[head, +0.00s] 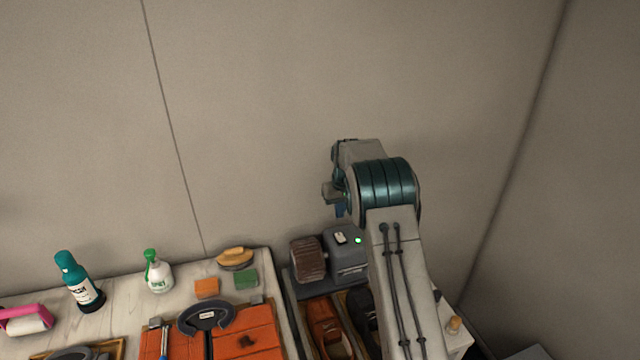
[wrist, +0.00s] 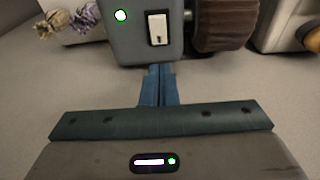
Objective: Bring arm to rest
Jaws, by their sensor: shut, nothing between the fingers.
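My gripper (wrist: 158,86) shows in the wrist view with its two blue fingers together and nothing between them. In the head view my arm rises from the lower right and bends at a dark teal joint, with the gripper end at its left, mostly hidden by the wrist. A grey machine (head: 345,252) with a lit green light, a white switch and a brown ribbed wheel (head: 308,259) stands below and behind the arm. The machine also shows beyond my fingertips in the wrist view (wrist: 133,35); I cannot tell the exact gap.
A pale bench (head: 125,285) at the left carries a teal bottle (head: 78,280), a spray bottle (head: 157,271), a brush (head: 235,258), sponges and a pink roller (head: 25,320). Bare walls stand behind; the air above the bench is free.

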